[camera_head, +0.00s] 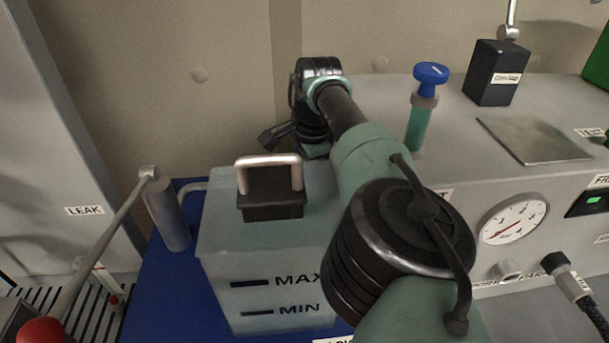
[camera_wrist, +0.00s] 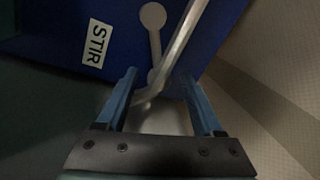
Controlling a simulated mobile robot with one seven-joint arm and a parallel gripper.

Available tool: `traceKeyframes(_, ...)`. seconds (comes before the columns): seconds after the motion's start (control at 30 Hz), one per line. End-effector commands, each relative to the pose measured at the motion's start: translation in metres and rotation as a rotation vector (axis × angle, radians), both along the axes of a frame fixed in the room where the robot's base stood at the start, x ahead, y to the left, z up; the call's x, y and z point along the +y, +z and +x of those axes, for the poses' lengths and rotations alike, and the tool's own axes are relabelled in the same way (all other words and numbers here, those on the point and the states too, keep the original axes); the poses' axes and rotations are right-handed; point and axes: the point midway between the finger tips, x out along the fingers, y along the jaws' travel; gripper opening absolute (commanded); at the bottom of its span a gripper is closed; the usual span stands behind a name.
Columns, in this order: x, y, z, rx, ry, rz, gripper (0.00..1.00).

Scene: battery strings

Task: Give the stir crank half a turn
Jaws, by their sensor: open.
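In the wrist view a blue panel (camera_wrist: 120,40) carries a white STIR label (camera_wrist: 97,44). Beside the label is a pale flat bar with a round end (camera_wrist: 153,16), which looks like the stir crank; it runs down between my fingers. A bent metal rod (camera_wrist: 183,32) crosses close to its lower end. My gripper (camera_wrist: 159,76) is open, with one blue finger on each side of the bar's lower end and the rod's bend. I cannot tell whether either finger touches. In the head view the crank is not visible, and the arm reaches behind the tank.
A translucent tank (camera_head: 265,270) with MAX and MIN marks and a handled black cap (camera_head: 270,205) stands on the blue base (camera_head: 165,290). A lever with a red knob (camera_head: 42,332) is at left. A bench with a gauge (camera_head: 514,220) and blue-topped plunger (camera_head: 430,75) is at right.

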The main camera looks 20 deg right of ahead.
Motion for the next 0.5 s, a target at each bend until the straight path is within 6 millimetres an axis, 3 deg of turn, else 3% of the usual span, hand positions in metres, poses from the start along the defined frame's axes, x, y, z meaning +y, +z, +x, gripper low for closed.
traceKeyframes(0.27, -0.002, 0.026, -0.005, -0.003, 0.001, -0.003, 0.69)
traceKeyframes(0.5, -0.003, 0.081, -0.015, -0.004, -0.001, -0.004, 0.69)
